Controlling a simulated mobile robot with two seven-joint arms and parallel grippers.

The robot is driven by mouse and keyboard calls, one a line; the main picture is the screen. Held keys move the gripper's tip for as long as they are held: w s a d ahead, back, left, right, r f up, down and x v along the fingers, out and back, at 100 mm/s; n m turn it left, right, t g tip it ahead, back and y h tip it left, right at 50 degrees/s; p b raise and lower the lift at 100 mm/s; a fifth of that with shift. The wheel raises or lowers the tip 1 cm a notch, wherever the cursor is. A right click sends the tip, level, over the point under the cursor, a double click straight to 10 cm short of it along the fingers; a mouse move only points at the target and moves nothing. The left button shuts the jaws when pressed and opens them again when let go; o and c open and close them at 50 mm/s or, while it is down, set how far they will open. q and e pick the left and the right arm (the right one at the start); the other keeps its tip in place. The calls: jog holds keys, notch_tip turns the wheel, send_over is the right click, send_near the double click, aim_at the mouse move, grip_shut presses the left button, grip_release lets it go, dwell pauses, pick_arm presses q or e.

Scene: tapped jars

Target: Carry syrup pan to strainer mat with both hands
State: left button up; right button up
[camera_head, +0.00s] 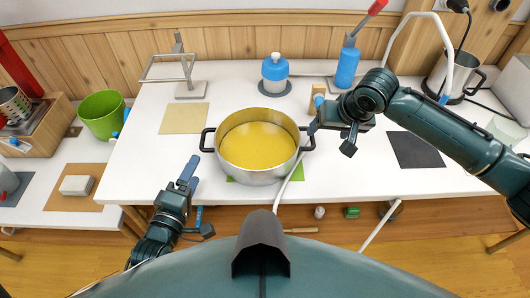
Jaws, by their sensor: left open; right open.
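The syrup pan (257,178) is a wide silver pot filled with yellow syrup, with a dark handle on each side. It stands on the white table, partly over a green mat (297,172). A beige mat (184,118) lies behind it to the left and a dark grey mat (414,150) to its right; I cannot tell from looks which is the strainer mat. My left gripper (189,172) is open and empty, in front and left of the pan's left handle. My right gripper (317,115) is open, close above the right handle; contact is unclear.
A metal frame stand (190,88) is behind the beige mat. A green bucket (103,115) is off the left edge. A pale hose (290,183) runs beside the pan. The beige mat is bare.

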jog(key=v, duration=0.5)
jog(key=shift+r, duration=0.15)
jog(key=shift+s, duration=0.1)
